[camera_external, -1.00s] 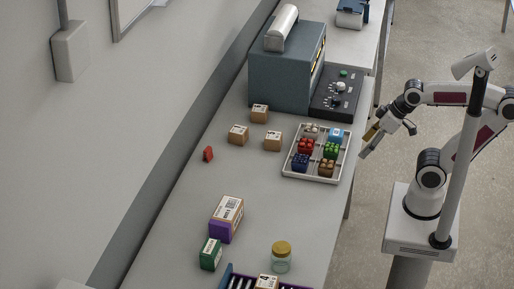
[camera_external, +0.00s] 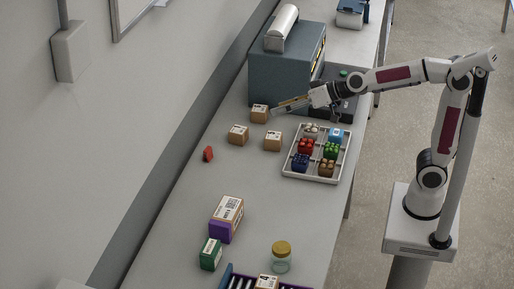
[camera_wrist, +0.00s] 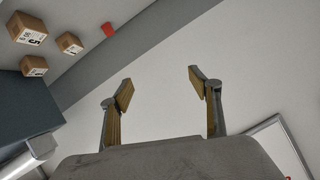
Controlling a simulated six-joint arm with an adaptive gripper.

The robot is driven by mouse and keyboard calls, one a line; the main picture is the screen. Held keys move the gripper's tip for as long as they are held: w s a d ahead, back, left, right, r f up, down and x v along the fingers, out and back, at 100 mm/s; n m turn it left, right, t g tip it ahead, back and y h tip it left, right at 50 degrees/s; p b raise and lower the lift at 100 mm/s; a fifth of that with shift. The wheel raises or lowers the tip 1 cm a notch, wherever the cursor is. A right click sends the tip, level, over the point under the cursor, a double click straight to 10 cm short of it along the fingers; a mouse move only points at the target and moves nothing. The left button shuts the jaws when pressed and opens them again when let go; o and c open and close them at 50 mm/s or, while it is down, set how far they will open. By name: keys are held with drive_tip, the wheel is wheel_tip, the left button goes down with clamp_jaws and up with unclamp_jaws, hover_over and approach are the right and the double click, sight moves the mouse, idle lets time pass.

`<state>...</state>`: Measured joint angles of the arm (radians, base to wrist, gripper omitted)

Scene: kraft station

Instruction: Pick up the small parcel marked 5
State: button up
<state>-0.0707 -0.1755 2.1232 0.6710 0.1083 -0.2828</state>
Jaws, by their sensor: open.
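Three small brown parcels stand on the table in the external view: one by the cabinet (camera_external: 260,113), one to its lower left (camera_external: 238,134) and one to its lower right (camera_external: 272,141). All three also show at the top left of the wrist view, with the largest one (camera_wrist: 28,28) at the corner. My gripper (camera_external: 276,108) is open and empty above the table, pointing left near the parcels. In the wrist view its fingers (camera_wrist: 160,90) are spread against the wall and nothing is between them.
The blue-grey cabinet (camera_external: 281,82) stands behind the parcels. A white tray (camera_external: 287,172) of coloured blocks is to their right. A red object (camera_external: 208,153) lies to the left. A larger box (camera_external: 228,210), green box and jar are farther forward. The mid-table is clear.

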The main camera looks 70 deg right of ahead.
drive_tip(key=w+d+m+t+h, duration=0.2)
drive_tip(key=w+d+m+h, duration=0.25)
drive_tip(key=w, duration=0.75)
drive_tip(key=w+d+f+m+g+h, duration=0.2)
drive_tip(key=w+d+f+m+h, duration=0.25)
drive_tip(key=d+f, duration=0.25)
drive_tip(key=m+g+h, duration=0.5)
drive_tip(key=g+h, duration=0.1)
drive_tip(key=g, duration=0.5)
approach(273, 137)
drive_tip(key=d, duration=0.2)
drive_tip(key=w+d+f, duration=0.1)
drive_tip(key=shift+w+d, duration=0.1)
drive_tip(key=shift+d, duration=0.05)
drive_tip(key=shift+s+f+g, duration=0.3)
drive_tip(key=shift+s, duration=0.1)
drive_tip(key=shift+x, duration=1.3)
